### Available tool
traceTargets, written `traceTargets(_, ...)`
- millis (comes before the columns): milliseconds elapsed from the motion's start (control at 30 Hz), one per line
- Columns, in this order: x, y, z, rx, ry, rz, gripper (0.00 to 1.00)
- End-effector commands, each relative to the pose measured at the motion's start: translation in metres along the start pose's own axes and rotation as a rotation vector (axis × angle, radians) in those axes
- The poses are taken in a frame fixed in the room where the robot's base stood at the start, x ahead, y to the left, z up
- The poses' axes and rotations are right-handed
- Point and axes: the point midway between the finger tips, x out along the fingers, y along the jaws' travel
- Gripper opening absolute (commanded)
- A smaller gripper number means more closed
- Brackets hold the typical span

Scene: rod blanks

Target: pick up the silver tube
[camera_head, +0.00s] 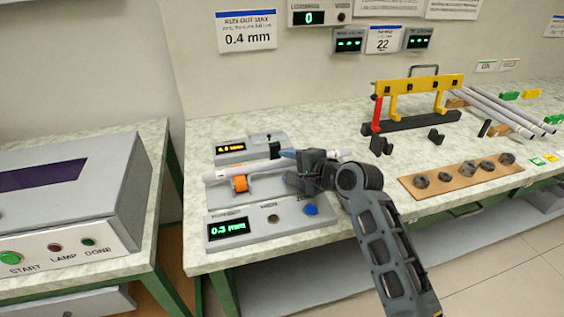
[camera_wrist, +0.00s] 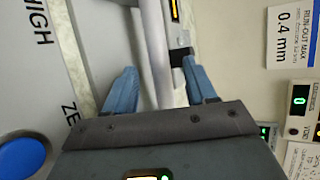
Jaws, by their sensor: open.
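A silver tube (camera_head: 222,174) lies across the gauge fixture on the bench, with its right end showing past my gripper. My gripper (camera_head: 290,162) is over the tube's right half in the head view. In the wrist view the tube (camera_wrist: 156,40) runs between the two blue fingers of my gripper (camera_wrist: 158,72). The fingers are apart, with gaps beside the tube. The tube's stretch behind my gripper is hidden in the head view.
An orange roller (camera_head: 240,183) is at the tube's left part. A readout box (camera_head: 230,230) with a blue button (camera_head: 311,209) stands in front. Several more tubes (camera_head: 495,112) lie at right. A brown board (camera_head: 430,193) holds dark rings. A grey machine (camera_head: 60,205) stands left.

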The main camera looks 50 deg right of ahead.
Motion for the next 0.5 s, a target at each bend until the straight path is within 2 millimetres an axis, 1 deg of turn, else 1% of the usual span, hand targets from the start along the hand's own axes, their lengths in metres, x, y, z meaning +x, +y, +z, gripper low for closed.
traceTargets(33, 0.007, 0.0, 0.0, 0.0, -0.001, 0.001, 0.56)
traceTargets(133, 0.016, 0.0, 0.0, 0.0, 0.0, 0.0, 0.56)
traceTargets(233, 0.019, 0.001, 0.0, 0.0, 0.001, 0.001, 0.56)
traceTargets(400, 0.019, 0.001, 0.0, 0.0, 0.001, 0.001, 0.56)
traceTargets(433, 0.019, 0.001, 0.0, 0.0, 0.001, 0.001, 0.55)
traceTargets(500, 0.019, 0.001, 0.0, 0.0, 0.001, 0.001, 0.48)
